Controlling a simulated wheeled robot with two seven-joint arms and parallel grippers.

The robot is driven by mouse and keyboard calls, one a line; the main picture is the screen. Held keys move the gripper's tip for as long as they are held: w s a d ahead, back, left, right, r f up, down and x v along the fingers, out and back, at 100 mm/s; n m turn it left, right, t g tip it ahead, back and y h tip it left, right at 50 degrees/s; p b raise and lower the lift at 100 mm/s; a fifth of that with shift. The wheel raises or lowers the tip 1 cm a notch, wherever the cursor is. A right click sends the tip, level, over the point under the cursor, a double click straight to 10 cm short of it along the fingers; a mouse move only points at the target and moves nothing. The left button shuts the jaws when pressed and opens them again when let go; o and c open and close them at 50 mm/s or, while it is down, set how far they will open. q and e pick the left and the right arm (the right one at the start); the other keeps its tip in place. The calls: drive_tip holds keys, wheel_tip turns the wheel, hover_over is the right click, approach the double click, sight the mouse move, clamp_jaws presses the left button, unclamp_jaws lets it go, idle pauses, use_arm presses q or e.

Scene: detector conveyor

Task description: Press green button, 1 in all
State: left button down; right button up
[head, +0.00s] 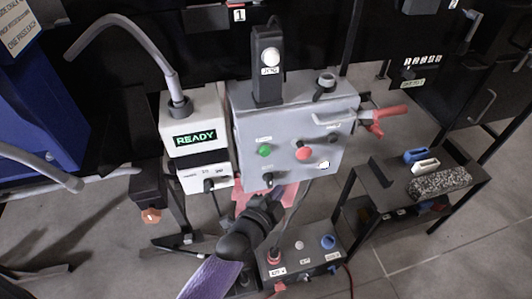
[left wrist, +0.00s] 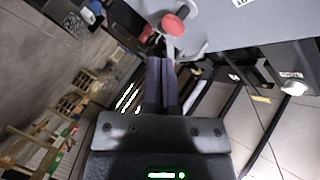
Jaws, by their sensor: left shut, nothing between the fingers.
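The green button (head: 264,151) is a small round knob on the front of the grey control box (head: 315,117) in the head view. A red button (head: 303,152) sits to its right on the same panel. My left gripper (head: 270,203) is below the box, apart from the green button; its fingers are hard to make out there. In the left wrist view its fingers (left wrist: 161,83) are closed together with nothing between them. I cannot find the green button in the left wrist view. My right gripper is not in view.
A white unit with a READY display (head: 195,138) stands left of the box. A red-handled lever (head: 385,112) sticks out at the box's right. A lower grey box with knobs (head: 302,255) is below. A dark side table (head: 390,183) stands right.

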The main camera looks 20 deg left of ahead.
sight(265, 153)
use_arm(q)
drive_tip(key=w+a+b, duration=0.4)
drive_tip(key=w+a, duration=0.1)
drive_tip(key=w, duration=0.2)
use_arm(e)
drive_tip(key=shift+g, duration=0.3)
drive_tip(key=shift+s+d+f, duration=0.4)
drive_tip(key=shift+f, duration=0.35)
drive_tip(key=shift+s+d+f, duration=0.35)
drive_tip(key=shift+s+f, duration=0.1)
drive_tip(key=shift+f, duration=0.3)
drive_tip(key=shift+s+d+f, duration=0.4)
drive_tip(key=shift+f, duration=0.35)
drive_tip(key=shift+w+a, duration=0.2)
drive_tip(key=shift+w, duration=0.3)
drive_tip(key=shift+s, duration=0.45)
use_arm(q)
drive_tip(key=shift+w+b, duration=0.2)
drive_tip(key=shift+b, duration=0.1)
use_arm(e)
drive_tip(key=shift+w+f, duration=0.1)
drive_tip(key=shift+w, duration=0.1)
use_arm(q)
drive_tip(key=shift+w+a, duration=0.2)
